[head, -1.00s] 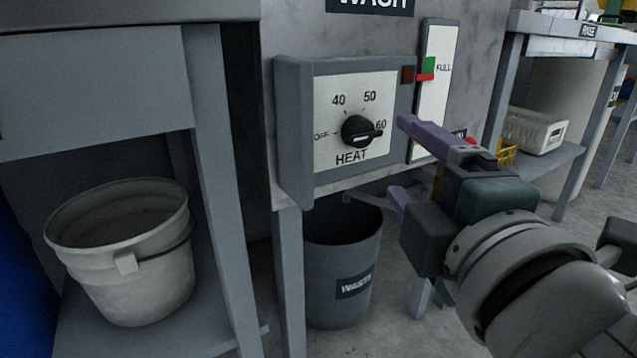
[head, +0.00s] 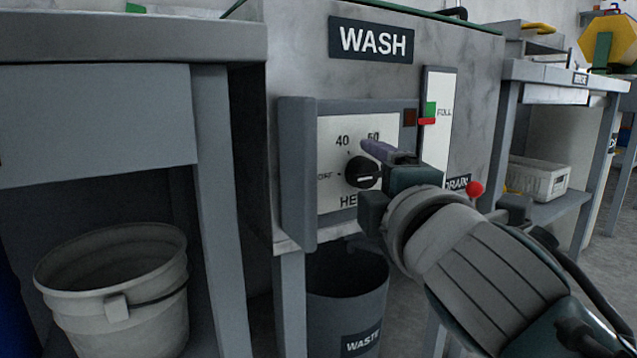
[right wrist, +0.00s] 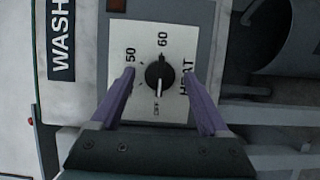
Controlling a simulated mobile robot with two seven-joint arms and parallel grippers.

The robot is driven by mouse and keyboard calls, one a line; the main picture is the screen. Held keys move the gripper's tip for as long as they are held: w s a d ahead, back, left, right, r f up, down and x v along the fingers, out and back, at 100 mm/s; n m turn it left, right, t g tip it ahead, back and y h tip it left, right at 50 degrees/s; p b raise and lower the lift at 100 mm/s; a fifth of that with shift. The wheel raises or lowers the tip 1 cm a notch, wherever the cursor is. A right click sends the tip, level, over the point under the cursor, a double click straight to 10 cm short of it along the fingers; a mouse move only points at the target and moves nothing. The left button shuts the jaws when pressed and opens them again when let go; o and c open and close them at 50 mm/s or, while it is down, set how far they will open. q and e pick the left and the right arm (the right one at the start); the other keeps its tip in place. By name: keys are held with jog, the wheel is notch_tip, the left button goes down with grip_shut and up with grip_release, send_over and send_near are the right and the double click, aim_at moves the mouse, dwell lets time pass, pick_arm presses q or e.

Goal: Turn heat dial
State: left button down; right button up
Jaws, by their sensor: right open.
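The black heat dial (head: 361,172) sits on a white panel marked HEAT (head: 332,190), in a grey box on the front of the wash tank. My right gripper (right wrist: 158,78) is open, with one purple finger on each side of the dial. I see a gap between each finger and the dial; I cannot tell how deep the fingertips reach. In the head view the gripper covers the panel's right part, including the 60. My left gripper is out of view.
A red-ball lever (head: 474,189) by the DRAIN label is close to my right arm. A level gauge (head: 438,115) stands right of the panel. A waste bin (head: 345,295) is below, and a white bucket (head: 112,280) is at lower left.

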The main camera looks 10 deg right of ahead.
grip_shut()
dwell(0.6)
